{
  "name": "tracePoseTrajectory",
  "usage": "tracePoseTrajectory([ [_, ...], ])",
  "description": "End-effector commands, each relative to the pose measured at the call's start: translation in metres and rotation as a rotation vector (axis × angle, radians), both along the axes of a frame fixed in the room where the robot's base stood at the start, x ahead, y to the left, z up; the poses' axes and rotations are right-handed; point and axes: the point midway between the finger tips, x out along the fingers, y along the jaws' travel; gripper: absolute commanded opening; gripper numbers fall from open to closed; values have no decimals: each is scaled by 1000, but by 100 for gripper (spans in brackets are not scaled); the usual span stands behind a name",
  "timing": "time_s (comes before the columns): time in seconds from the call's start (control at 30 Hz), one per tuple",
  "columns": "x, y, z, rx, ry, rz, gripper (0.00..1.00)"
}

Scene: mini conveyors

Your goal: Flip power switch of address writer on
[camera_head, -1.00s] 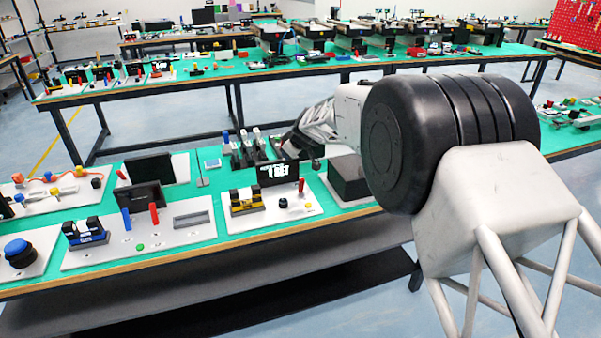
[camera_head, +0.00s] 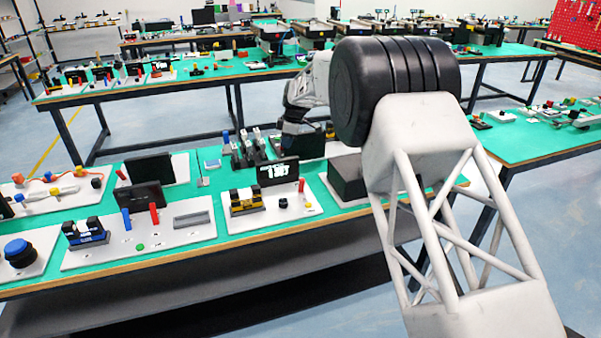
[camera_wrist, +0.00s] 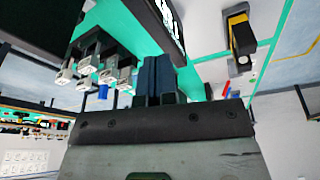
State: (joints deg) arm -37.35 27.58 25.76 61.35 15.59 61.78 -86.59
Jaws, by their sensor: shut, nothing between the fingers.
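A small black screen (camera_head: 277,171) with white characters stands on a white panel (camera_head: 268,211). A black and yellow rocker switch unit (camera_head: 246,201) sits on the same panel, left of the screen's front. I cannot read a label that names the address writer. In the wrist view the screen (camera_wrist: 172,22) and the switch unit (camera_wrist: 240,38) show near the top. My gripper (camera_wrist: 158,75) is shut and empty, with dark fingers close together near the screen. The switch unit lies apart from them. In the head view my gripper's fingers are mostly hidden behind the screen and other items.
Several upright levers (camera_head: 247,148) stand behind the screen; they also show left of my fingers in the wrist view (camera_wrist: 102,75). A dark box (camera_head: 346,178) stands to the right. Another panel (camera_head: 180,236) with a blue-based switch (camera_head: 86,232) lies left.

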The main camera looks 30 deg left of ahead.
Motion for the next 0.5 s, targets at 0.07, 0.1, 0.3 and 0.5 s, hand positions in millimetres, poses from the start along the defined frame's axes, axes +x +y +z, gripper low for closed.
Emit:
tracePoseTrajectory([
  [0.07, 4, 0, 0, -36, 8, 39, 0],
  [0.1, 5, 0, 0, -53, 11, 57, 0],
  [0.3, 14, -3, 1, -147, 31, 150, 0],
  [0.5, 21, -7, 3, -240, 55, 235, 0],
])
